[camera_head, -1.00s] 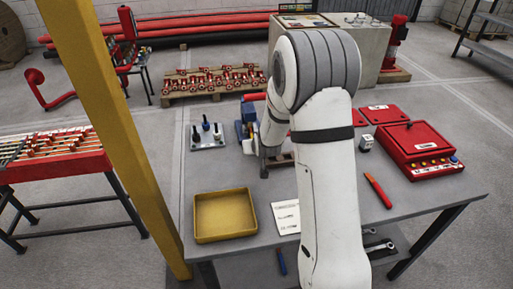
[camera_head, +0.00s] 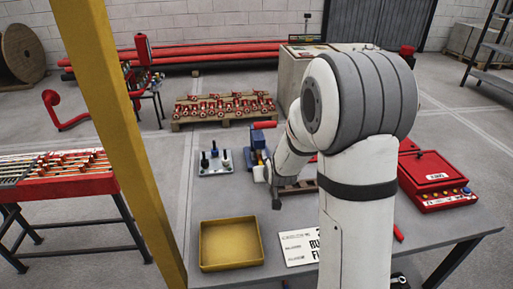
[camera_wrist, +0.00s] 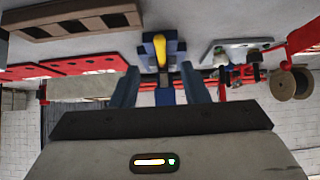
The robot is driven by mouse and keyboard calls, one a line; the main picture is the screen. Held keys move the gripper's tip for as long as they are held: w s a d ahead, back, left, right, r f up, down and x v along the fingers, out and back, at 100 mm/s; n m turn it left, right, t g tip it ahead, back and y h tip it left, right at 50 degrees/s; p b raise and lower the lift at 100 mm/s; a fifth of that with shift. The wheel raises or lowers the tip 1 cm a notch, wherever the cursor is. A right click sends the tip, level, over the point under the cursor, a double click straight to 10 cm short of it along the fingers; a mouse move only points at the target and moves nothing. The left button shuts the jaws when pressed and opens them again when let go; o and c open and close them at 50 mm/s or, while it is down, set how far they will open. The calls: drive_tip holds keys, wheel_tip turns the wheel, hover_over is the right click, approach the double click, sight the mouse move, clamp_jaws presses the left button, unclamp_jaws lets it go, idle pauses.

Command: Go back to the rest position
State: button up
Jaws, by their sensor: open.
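My white arm with grey joint covers reaches over the grey workbench (camera_head: 225,220) in the head view. My gripper (camera_head: 277,203) hangs low at its end, small and partly hidden by the arm. In the wrist view my gripper (camera_wrist: 158,82) shows two dark blue-grey fingers spread apart. I see nothing held between them. A blue device with a yellow part (camera_wrist: 160,48) stands beyond the fingertips. A blue device (camera_head: 258,143) with a red bar on top also shows beside my forearm in the head view.
A yellow tray (camera_head: 203,243), a printed sheet (camera_head: 298,247) and a plate with several upright pieces (camera_head: 213,161) are on the bench. A red case (camera_head: 435,180) is at right. A yellow post (camera_head: 125,130) stands close at left.

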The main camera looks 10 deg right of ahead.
drive_tip(key=s+r+g, duration=0.2)
drive_tip(key=s+r, duration=0.2)
drive_tip(key=s, duration=0.6)
drive_tip(key=s+r+g, duration=0.2)
drive_tip(key=s+r, duration=0.2)
drive_tip(key=s, duration=0.6)
drive_tip(key=s+r+g, duration=0.2)
drive_tip(key=s+r, duration=0.2)
drive_tip(key=s, duration=0.6)
drive_tip(key=shift+d+g+p, duration=0.3)
drive_tip(key=shift+p, duration=0.1)
